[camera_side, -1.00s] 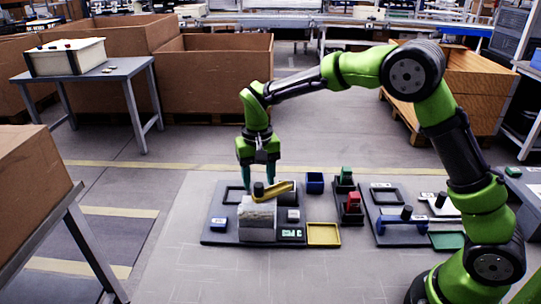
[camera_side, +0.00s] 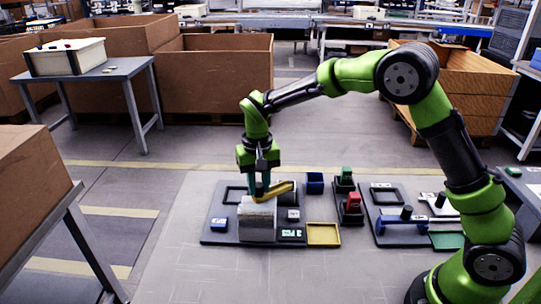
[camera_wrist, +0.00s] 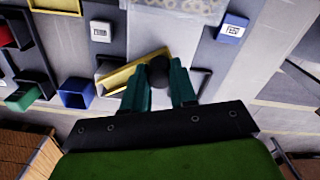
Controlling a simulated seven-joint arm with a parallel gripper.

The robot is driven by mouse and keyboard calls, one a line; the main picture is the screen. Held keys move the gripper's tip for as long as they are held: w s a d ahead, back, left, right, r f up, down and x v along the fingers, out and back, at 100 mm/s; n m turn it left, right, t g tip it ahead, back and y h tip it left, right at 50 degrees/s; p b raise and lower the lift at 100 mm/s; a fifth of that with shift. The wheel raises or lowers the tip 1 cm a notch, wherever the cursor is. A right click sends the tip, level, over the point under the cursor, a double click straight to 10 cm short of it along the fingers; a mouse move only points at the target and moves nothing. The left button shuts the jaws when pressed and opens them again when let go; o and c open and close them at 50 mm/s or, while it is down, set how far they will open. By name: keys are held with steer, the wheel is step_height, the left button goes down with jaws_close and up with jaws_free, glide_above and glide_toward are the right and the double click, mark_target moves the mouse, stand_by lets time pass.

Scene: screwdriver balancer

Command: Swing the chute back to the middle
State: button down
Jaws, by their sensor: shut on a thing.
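The yellow chute (camera_side: 277,191) sits on top of the pale block-shaped hopper (camera_side: 257,222) and points to the right in the side view. In the wrist view the chute (camera_wrist: 125,76) reaches left from a round black knob (camera_wrist: 159,72). My gripper (camera_side: 259,193) is down at the hopper's top, shut on the knob. In the wrist view its two teal fingers (camera_wrist: 160,85) stand on either side of the knob. The knob is mostly hidden by the fingers in the side view.
A blue bin (camera_side: 315,183) stands behind, to the right. Red and green blocks (camera_side: 353,202) are farther right. Floor left of the board is clear.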

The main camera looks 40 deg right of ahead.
steer(key=shift+n, duration=0.4)
steer(key=n, duration=0.4)
steer(key=shift+r+n, duration=0.1)
steer(key=shift+n, duration=0.2)
steer(key=n, duration=0.5)
steer(key=shift+n, duration=0.3)
steer(key=c, duration=0.9)
jaws_free()
step_height(320, 180, up, 17)
